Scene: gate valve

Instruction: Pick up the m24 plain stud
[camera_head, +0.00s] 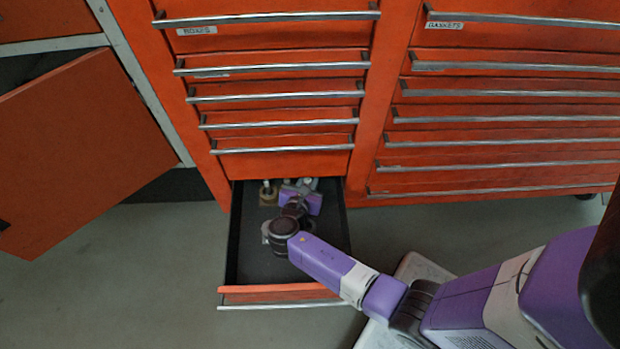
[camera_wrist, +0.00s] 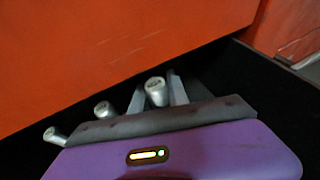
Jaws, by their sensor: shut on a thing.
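In the wrist view, my gripper (camera_wrist: 158,93) is shut on a grey metal stud (camera_wrist: 155,86), which stands between its two fingers with its round end showing. Its lower part is hidden behind my gripper. Two similar metal pieces, one nearer (camera_wrist: 104,109) and one farther left (camera_wrist: 54,136), stand to the left of it. I cannot read which size each is. In the head view, my gripper (camera_head: 303,185) is down at the back of the open bottom drawer (camera_head: 250,265), and it hides most of what it holds.
A small tan block with a pale upright piece (camera_head: 267,193) stands at the drawer's back left. The orange cabinet front (camera_head: 283,165) rises close behind my gripper. The drawer's front part is bare. A cabinet door (camera_head: 80,150) hangs open at left.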

